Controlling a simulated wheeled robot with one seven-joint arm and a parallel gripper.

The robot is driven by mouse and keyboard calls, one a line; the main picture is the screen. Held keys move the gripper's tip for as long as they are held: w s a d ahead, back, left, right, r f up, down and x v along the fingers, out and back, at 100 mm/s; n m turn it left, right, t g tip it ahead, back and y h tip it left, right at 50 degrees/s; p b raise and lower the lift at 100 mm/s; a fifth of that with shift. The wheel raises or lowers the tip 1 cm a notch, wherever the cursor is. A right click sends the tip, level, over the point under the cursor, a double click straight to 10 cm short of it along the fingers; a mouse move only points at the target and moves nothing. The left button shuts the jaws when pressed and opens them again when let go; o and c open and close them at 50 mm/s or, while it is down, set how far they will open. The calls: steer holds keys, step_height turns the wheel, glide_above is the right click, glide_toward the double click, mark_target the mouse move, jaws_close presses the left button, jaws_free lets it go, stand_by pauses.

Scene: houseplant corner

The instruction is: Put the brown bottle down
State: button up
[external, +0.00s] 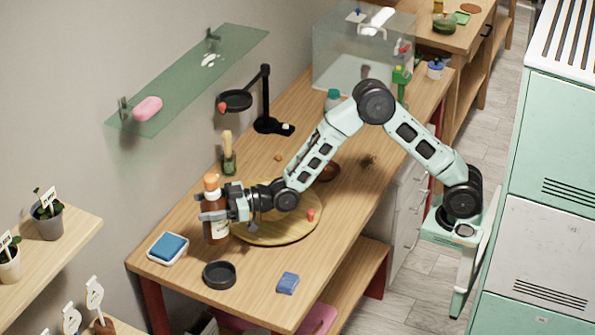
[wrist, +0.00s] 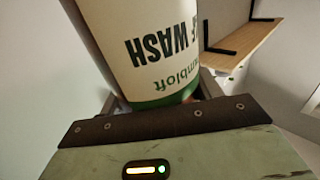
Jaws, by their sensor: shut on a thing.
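The brown bottle (external: 214,223) has an orange cap and a pale label. It is upright in my gripper (external: 213,213), near the left part of the wooden table (external: 185,225). My gripper is shut on the bottle's body from the right side. In the wrist view the bottle (wrist: 150,45) fills the upper middle, its white and green label showing upside-down lettering. The fingers are mostly hidden behind it there. I cannot tell whether the bottle's base touches the table.
A round wooden board (external: 290,236) lies under my wrist. A black round dish (external: 219,274), a blue sponge on a white tray (external: 154,259) and a blue block (external: 288,283) lie nearby. A green pot with a brush (external: 229,163) stands behind. A glass shelf (external: 190,80) is on the wall.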

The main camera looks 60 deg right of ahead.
steer(key=w+d+m+t+h+p, duration=0.2)
steer(key=w+d+m+h, duration=0.15)
steer(key=d, duration=1.35)
steer(key=w+d+m+t+h+p, duration=0.1)
steer(key=w+d+m+t+h, duration=0.3)
steer(key=d, duration=1.2)
steer(key=s+d+m+g+h+b, duration=0.25)
steer(key=d+h, duration=0.25)
steer(key=d, duration=1.3)
steer(key=s+d+m+g+h+b, duration=0.1)
steer(key=s+d+m+h, duration=0.35)
steer(key=d, duration=1.35)
step_height(320, 180, down, 10)
steer(key=w+n+h+p, duration=0.1)
steer(key=n, duration=0.1)
steer(key=shift+d, duration=0.45)
steer(key=shift+w, duration=0.1)
